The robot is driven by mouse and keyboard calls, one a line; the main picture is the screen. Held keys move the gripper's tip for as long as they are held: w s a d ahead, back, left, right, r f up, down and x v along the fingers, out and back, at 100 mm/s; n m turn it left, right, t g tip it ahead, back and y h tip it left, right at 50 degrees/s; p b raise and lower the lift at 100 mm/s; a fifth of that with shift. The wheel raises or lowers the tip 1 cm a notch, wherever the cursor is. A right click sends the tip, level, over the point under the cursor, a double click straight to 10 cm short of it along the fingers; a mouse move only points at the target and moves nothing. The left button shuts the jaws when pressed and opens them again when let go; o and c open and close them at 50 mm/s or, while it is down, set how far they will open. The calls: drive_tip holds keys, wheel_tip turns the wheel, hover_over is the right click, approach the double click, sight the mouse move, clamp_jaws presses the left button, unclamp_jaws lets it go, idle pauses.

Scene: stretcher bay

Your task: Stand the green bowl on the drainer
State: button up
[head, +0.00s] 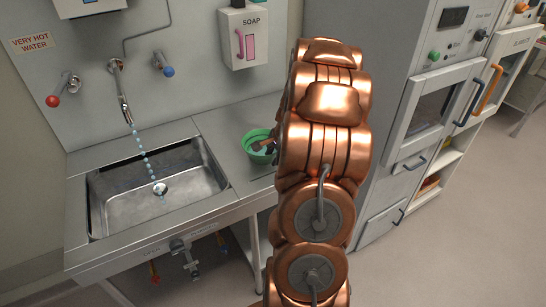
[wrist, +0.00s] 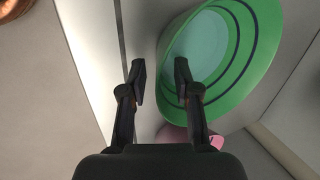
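The green bowl (head: 252,153) is at the flat metal draining surface (head: 228,126) right of the sink, partly hidden by my gripper (head: 265,144) and arm. In the wrist view the bowl (wrist: 238,75) fills the upper right, showing its pale inside and dark rings. My gripper (wrist: 160,75) is open, its two dark fingers apart. The bowl's left rim appears between the fingertips, with the right finger over the bowl's inside and the left finger outside it. I cannot tell whether either finger touches it. No separate drainer rack is visible.
The sink (head: 150,205) is left of the bowl, with water falling from the tap (head: 121,95). A soap dispenser (head: 243,37) hangs on the wall above. A grey cabinet (head: 385,150) stands right of my arm. A pink thing (wrist: 176,133) shows below the bowl in the wrist view.

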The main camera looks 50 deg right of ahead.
drive_tip(key=d+b+v, duration=0.1)
drive_tip(key=b+v, duration=0.2)
drive_tip(key=v, duration=0.9)
drive_tip(key=s+a+n+g+y, duration=0.25)
drive_tip(key=a+n, duration=0.65)
drive_tip(key=a, duration=1.6)
drive_tip(key=s+a+n+g+h, duration=0.1)
drive_tip(key=s+a+n+g, duration=0.1)
drive_tip(key=s+a+n, duration=0.4)
drive_tip(key=s+a+n+g+h, duration=0.1)
drive_tip(key=s+a+n+g, duration=0.1)
drive_tip(key=s+a+n, duration=0.3)
drive_tip(key=shift+s+a+f+n, duration=0.4)
drive_tip(key=shift+s+a, duration=1.05)
drive_tip(key=shift+s, duration=2.2)
